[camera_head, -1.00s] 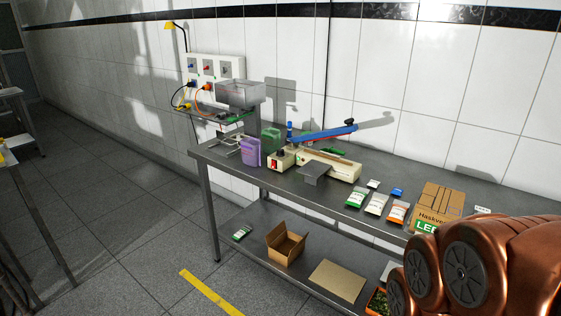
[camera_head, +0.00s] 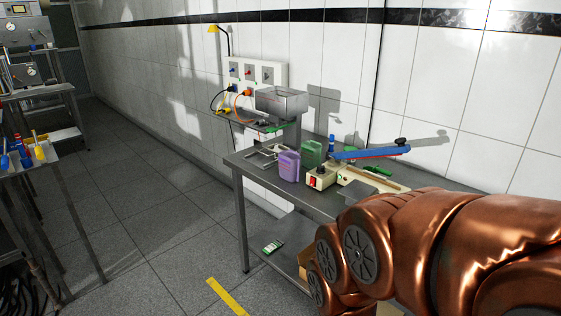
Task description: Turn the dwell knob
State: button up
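A dwell knob cannot be made out clearly at this distance. On the steel table (camera_head: 255,178) stands a cream sealing machine with a blue lever arm (camera_head: 370,153). Its control box (camera_head: 320,178) carries a red switch, and any knob on it is too small to tell. A white wall panel (camera_head: 283,73) behind has small blue and red controls. My copper arm fills the lower right and covers the right part of the table. My gripper is not in view.
A purple jug (camera_head: 288,166) and a green jug (camera_head: 311,154) stand left of the sealer. A metal bin (camera_head: 281,103) sits on a raised shelf. Another bench with gauges (camera_head: 30,75) is at far left. The floor between is free.

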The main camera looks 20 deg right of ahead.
aim_at(321, 167)
jog(key=u, duration=0.05)
jog(key=i, duration=0.95)
jog(key=z, duration=0.2)
